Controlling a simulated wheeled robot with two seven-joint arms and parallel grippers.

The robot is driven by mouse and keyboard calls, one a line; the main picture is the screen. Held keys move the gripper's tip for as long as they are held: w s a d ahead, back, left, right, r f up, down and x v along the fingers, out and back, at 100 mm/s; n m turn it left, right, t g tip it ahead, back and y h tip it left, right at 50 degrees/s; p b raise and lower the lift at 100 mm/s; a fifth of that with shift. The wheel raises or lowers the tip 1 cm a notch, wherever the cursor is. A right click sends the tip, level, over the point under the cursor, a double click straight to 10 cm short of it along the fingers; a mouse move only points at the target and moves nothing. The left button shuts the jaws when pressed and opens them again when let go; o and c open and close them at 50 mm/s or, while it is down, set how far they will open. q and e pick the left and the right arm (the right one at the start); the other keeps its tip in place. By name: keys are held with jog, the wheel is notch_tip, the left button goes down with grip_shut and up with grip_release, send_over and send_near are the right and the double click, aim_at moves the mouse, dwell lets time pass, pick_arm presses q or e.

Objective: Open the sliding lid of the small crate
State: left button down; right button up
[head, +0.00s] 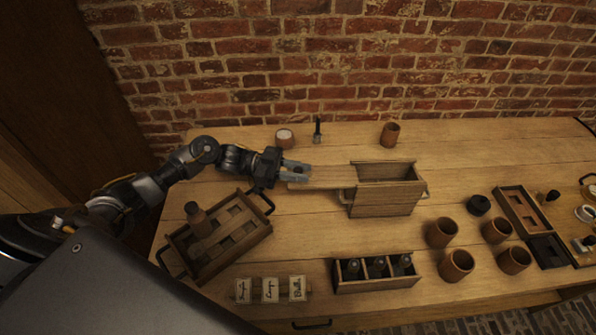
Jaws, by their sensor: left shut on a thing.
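The small wooden crate (385,202) stands on the table right of the middle, with a handle at each end. Its top shows a dark open inside. The thin wooden lid (328,184) sticks out from the crate's left end, lying flat and reaching left. My left gripper (303,172) is at the lid's far left end and is shut on it. The fingers hide part of that end. I cannot tell whether the lid's right end is still inside the crate's grooves. My right gripper is not in view.
A slotted wooden carrier (235,245) with a brown jar stands front left. A bottle box (350,284) and labelled blocks (270,290) lie in front. Several brown cups (441,232) stand to the right. A white-topped jar (285,137) stands behind my gripper. A brick wall closes the back.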

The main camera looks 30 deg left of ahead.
pick_arm(q)
jog(key=c, duration=1.2)
grip_release()
jog(key=shift+a, duration=0.1)
jog(key=shift+s+a+f, duration=0.1)
jog(key=shift+a, duration=0.2)
jog(key=b+v, duration=0.4)
jog(key=v, duration=0.6)
jog(key=shift+s, duration=0.1)
